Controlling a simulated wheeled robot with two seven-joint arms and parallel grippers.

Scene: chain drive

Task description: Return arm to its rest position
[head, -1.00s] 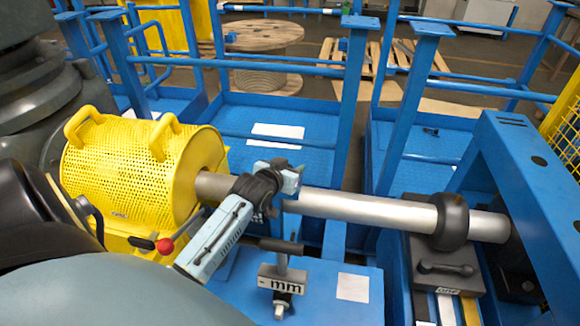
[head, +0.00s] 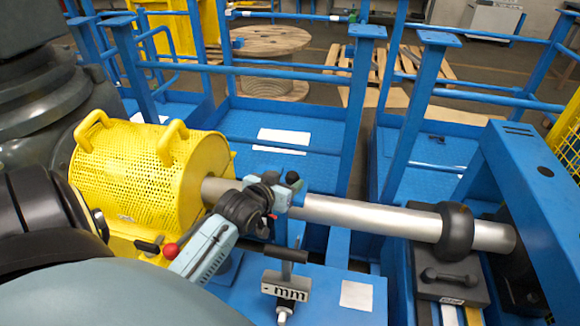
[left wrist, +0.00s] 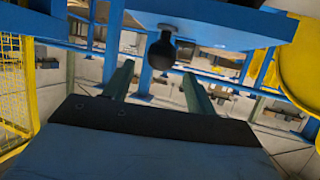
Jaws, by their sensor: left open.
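My left arm comes in from the lower left in the head view. Its pale blue link ends in a black wrist joint, with the left gripper (head: 284,190) beyond it, in front of the silver shaft (head: 365,216). The left wrist view shows its two greenish fingers (left wrist: 157,88) spread apart with nothing between them. A dark round-ended knob (left wrist: 162,50) hangs under a blue plate beyond the fingertips. In the head view the gripper is above and apart from the black T-handle (head: 285,252) of a grey block marked "mm" (head: 286,286). My right gripper is not in view.
A yellow perforated guard (head: 140,175) with two handles stands left of the gripper, and a red knob (head: 170,250) below it. A black collar (head: 455,230) is on the shaft. Blue posts and rails stand behind. A white sheet (head: 356,295) lies on the blue deck.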

